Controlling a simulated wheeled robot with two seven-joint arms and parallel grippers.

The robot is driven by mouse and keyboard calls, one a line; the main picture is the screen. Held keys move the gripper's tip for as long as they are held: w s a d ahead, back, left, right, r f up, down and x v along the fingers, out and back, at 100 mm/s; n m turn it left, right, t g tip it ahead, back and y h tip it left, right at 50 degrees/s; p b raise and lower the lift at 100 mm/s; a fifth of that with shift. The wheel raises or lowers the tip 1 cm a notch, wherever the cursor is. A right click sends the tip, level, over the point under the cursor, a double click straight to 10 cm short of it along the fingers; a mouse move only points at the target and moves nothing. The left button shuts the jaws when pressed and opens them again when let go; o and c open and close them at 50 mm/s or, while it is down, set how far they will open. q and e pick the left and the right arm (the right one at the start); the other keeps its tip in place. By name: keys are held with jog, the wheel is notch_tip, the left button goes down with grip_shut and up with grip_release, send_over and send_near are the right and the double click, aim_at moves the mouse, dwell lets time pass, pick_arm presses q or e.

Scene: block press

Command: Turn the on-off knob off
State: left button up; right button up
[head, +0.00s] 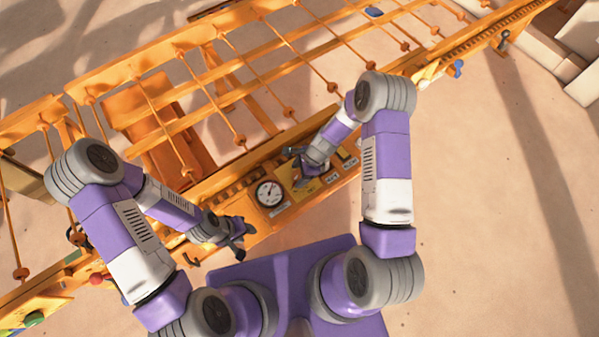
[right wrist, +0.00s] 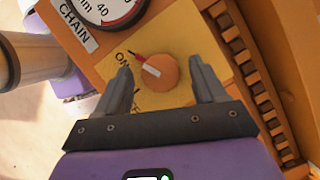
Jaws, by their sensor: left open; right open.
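The on-off knob (right wrist: 160,73) is a round orange knob with a white bar on its face, on a yellow plate (right wrist: 140,100) in the right wrist view. A red pointer at its left lies near the printed "ON". My right gripper (right wrist: 165,80) is open, with one finger on each side of the knob; I cannot tell whether they touch it. In the head view my right gripper (head: 300,178) is over the control panel and hides the knob. My left gripper (head: 240,238) is open and empty near the panel's left end.
A round gauge (head: 269,193) sits on the orange panel left of my right gripper, and its "CHAIN" label shows in the right wrist view. Labelled parts (head: 348,164) lie to the right. An orange frame with beaded rods (head: 200,110) stands behind.

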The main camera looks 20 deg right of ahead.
jog(key=c, duration=1)
jog(key=n+g, duration=0.1)
jog(key=n, duration=0.2)
jog(key=shift+w, duration=0.15)
jog(key=n+g, duration=0.1)
jog(key=n, duration=0.1)
jog(key=shift+n+h, duration=0.3)
pick_arm(q)
jog(key=shift+f+b, duration=0.85)
jog(key=shift+b, duration=0.05)
pick_arm(e)
jog(key=n, duration=0.2)
jog(key=n+g+h, duration=0.1)
jog(key=n, duration=0.1)
jog(key=shift+w+a+n+g, duration=0.1)
jog(key=shift+w+n+g, duration=0.05)
jog(key=shift+n+g, duration=0.15)
pick_arm(q)
jog(key=shift+f+b, duration=0.5)
jog(key=shift+f, duration=0.05)
pick_arm(e)
jog(key=shift+n+g+h, duration=0.4)
jog(key=shift+n+h, duration=0.1)
jog(key=shift+n, duration=1.3)
